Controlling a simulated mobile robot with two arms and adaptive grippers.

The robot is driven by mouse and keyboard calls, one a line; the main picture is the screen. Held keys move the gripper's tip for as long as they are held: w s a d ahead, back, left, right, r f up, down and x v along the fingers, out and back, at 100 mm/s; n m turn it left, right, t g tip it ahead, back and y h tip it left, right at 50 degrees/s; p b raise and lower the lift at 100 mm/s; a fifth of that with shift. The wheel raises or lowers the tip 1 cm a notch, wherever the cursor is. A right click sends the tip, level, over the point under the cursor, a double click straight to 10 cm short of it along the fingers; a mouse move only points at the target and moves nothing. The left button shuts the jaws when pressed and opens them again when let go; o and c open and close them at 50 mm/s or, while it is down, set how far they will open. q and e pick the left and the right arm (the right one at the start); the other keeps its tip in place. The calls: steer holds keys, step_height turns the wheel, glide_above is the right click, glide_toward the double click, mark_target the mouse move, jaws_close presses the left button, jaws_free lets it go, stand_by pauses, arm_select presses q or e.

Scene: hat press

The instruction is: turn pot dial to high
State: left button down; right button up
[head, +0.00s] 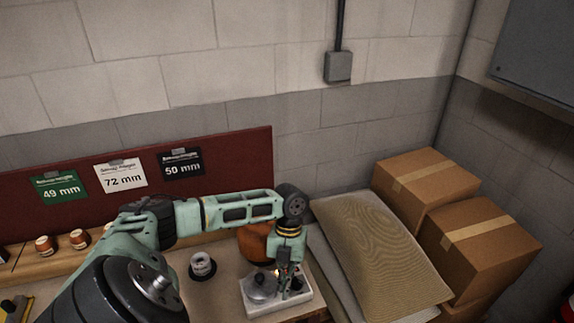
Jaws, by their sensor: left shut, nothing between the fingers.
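A small pot with a grey domed lid (262,287) sits on a pale rectangular base (262,308) near the right end of the workbench. My left gripper (283,280) points down over this base, just right of the lid. Its fingers are shut and hold nothing. A small dark part (296,284) shows beside the fingertips and may be the dial. The dial's setting cannot be read, and I cannot tell whether the fingers touch it. My right gripper is not in view.
A brown rounded object (256,243) stands behind my left wrist. A white jar (202,265) on a dark disc stands left of the pot. A sack (380,250) and cardboard boxes (480,245) are at the right.

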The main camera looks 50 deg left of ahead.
arm_select(q)
steer(key=shift+a, duration=0.45)
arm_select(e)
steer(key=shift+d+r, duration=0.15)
arm_select(q)
steer(key=shift+w, duration=0.1)
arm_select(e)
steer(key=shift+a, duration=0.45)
arm_select(q)
steer(key=shift+w+a, duration=0.1)
